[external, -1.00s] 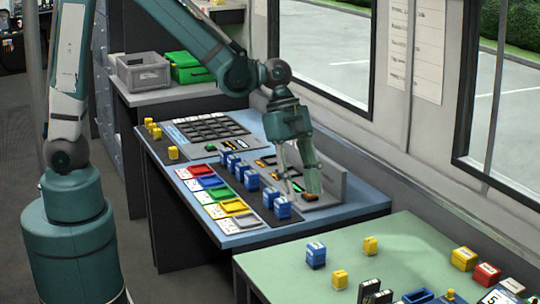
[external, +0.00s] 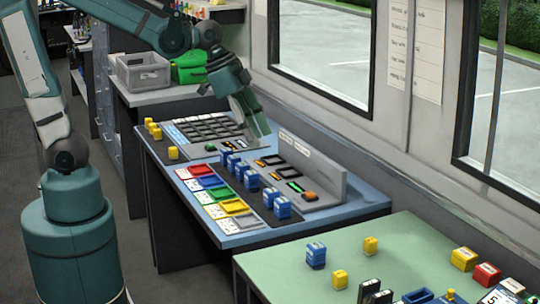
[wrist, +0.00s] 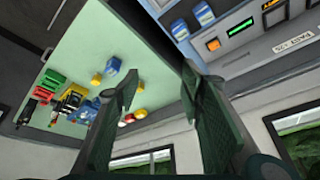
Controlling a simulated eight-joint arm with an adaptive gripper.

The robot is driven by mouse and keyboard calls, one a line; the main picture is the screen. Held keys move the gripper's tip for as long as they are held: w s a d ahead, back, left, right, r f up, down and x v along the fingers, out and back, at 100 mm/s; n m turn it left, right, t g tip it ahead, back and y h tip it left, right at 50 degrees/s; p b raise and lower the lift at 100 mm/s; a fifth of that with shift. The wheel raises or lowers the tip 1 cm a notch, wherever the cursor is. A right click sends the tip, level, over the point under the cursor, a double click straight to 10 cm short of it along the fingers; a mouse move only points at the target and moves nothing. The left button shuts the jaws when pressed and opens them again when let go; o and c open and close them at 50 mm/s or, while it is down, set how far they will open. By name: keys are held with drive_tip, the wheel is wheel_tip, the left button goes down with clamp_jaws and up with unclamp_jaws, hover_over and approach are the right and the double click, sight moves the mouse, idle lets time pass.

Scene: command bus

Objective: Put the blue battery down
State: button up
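Several blue batteries (external: 282,207) stand upright on a dark strip on the blue-topped bench. One more blue battery (external: 316,256) stands on the green table. Which one the task means, I cannot tell. Two blue batteries on the bench show at the top of the wrist view (wrist: 203,14), and the green table's one shows further left (wrist: 112,65). My gripper (external: 256,128) is above the back of the bench, between the grid tray and the grey console. In the wrist view its two fingers (wrist: 161,72) are spread apart with nothing between them.
The grey console (external: 325,180) has a raised back panel near the wall. The grid tray (external: 205,130) lies behind it to the left. Coloured trays (external: 218,194) line the bench front. The green table (external: 280,270) holds yellow, red and black items.

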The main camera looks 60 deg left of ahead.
drive_tip(key=s+a+r+n+t+y, duration=0.2)
drive_tip(key=s+a+n, duration=0.6)
drive_tip(key=a, duration=0.5)
drive_tip(key=shift+s+a+r+t+y, duration=0.4)
drive_tip(key=shift+s+r, duration=0.4)
drive_tip(key=shift+s, duration=0.4)
drive_tip(key=shift+o, duration=0.3)
drive_tip(key=shift+w, duration=0.1)
drive_tip(key=m+g+h+p, duration=0.2)
drive_tip(key=m+g+h, duration=0.35)
drive_tip(key=m, duration=1.15)
hover_over(271, 190)
drive_tip(key=a, duration=0.3)
wheel_tip(271, 190, down, 18)
drive_tip(key=g+y, duration=0.1)
drive_tip(key=shift+f+m+g, duration=0.25)
drive_tip(key=shift+f+m, duration=0.25)
drive_tip(key=shift+f, duration=0.35)
drive_tip(key=shift+b+x, duration=0.3)
drive_tip(key=shift+x, duration=1)
